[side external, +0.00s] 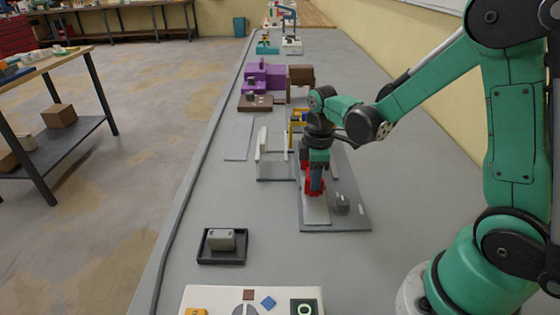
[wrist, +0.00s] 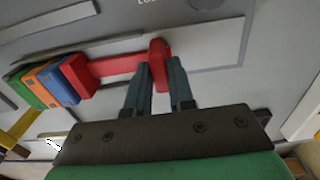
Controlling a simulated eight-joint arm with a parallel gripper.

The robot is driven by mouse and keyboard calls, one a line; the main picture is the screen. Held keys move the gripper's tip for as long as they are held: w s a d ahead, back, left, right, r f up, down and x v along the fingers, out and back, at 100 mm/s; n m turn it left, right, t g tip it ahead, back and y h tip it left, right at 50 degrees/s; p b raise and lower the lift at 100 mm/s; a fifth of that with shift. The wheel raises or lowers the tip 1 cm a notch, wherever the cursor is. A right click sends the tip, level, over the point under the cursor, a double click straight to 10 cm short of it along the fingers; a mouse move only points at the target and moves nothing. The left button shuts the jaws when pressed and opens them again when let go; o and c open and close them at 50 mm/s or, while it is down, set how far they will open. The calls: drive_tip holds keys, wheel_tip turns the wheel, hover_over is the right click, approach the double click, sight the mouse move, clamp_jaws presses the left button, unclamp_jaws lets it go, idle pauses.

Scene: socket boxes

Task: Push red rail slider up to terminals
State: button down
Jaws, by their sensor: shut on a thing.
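The red rail slider (wrist: 115,66) lies along a pale plate in the wrist view. It has a block at its left end, a long bar, and an upright handle at its right end. My gripper (wrist: 160,75) is shut on that handle. The terminals (wrist: 42,85) are blue, orange and green blocks in a row to the left. The slider's red block sits right beside the blue one and appears to touch it. In the side external view, my gripper (side external: 315,188) hides most of the slider (side external: 307,182); the terminals are not clear there.
A grey knob (side external: 342,204) stands on the dark base board (side external: 335,223), right of the gripper. A white upright bracket (side external: 262,155) stands to the left. A black tray (side external: 222,255) with a grey block and a white panel (side external: 225,300) are nearer the camera.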

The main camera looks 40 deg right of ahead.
drive_tip(key=c, duration=0.8)
unclamp_jaws()
drive_tip(key=shift+o, duration=0.2)
drive_tip(key=shift+r, duration=2.8)
drive_tip(key=shift+s+a+r, duration=0.1)
drive_tip(key=shift+a+r, duration=0.05)
drive_tip(key=shift+r, duration=0.1)
drive_tip(key=s+a+r+m+t, duration=0.4)
drive_tip(key=a+m+t, duration=0.2)
drive_tip(key=m, duration=0.3)
drive_tip(key=shift+s+r+t, duration=0.2)
drive_tip(key=shift+s+t, duration=0.05)
drive_tip(key=shift+t, duration=0.35)
